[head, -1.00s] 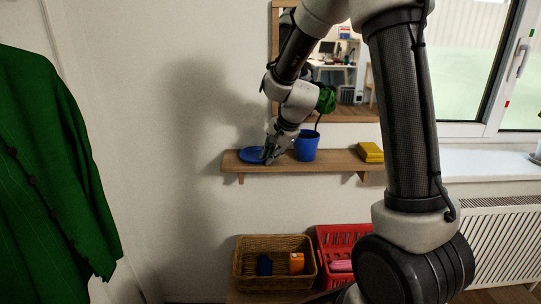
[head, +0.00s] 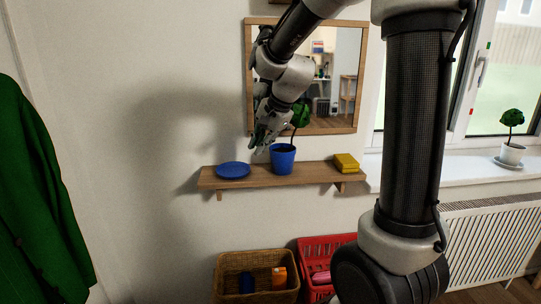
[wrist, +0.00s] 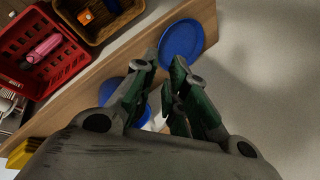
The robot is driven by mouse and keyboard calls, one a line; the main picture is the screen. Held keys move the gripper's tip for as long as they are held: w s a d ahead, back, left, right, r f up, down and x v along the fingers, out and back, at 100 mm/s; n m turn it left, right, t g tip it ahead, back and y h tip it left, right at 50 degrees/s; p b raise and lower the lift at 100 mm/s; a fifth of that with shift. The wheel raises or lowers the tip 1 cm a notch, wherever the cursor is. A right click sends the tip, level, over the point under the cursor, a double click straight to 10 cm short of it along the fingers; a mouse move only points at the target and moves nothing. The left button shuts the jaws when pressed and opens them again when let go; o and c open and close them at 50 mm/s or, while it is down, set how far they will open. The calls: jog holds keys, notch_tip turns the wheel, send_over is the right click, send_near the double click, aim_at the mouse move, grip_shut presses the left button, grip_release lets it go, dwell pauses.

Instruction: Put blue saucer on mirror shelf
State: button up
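The blue saucer (head: 233,170) lies flat on the left part of the wooden shelf (head: 310,176) below the mirror (head: 350,127). My gripper (head: 256,146) is above the shelf, up and to the right of the saucer and apart from it. In the wrist view the saucer (wrist: 183,42) lies beyond the fingertips on the shelf (wrist: 120,55). My gripper (wrist: 165,62) has its fingers apart with nothing between them.
A blue pot (head: 283,160) with a small plant stands on the shelf close to my gripper. A yellow item (head: 346,163) lies at the right end. A wicker basket (head: 257,264) and a red basket (head: 317,262) are below. A potted plant (head: 512,150) stands on the windowsill.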

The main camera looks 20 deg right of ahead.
jog(key=s+d+r+n+h, duration=0.1)
jog(key=s+n, duration=0.3)
jog(key=s, duration=0.5)
jog(key=s+d+r+n, duration=0.1)
jog(key=s+d+n, duration=0.2)
jog(key=s, duration=0.6)
jog(key=s+d+r+n+g+h, duration=0.1)
jog(key=s+d+n, duration=0.2)
jog(key=s, duration=0.7)
jog(key=n, duration=0.2)
jog(key=shift+r+n+h, duration=0.15)
jog(key=shift+n+h, duration=0.15)
jog(key=shift+d, duration=0.15)
